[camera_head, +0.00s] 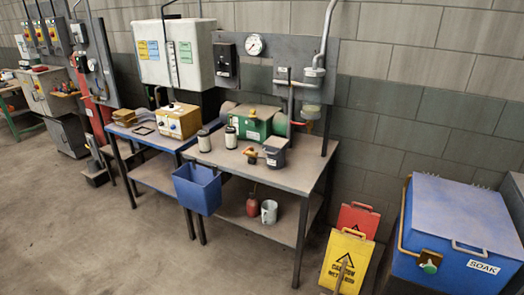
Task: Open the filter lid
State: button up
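A small grey pot (276,158) with a dark top stands near the right front of the grey workbench. Orange-yellow fittings stick out on its left side. It may be the filter housing, with its lid on top, but the picture is too small to be sure. Two pale cylinders with dark ends, which look like filter cartridges, stand to its left: one at the bench's left edge (204,141), one nearer the middle (231,138). My gripper is not in view.
A green box (253,123) and a yellow box (179,121) stand behind. A blue bin (197,188) hangs at the grey bench's (299,179) front. Yellow (345,260) and red signs and a blue SOAK tank (455,240) stand right. The left foreground floor is clear.

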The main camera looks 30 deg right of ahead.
aim_at(275, 145)
jog(key=i, duration=0.85)
jog(key=z, duration=0.05)
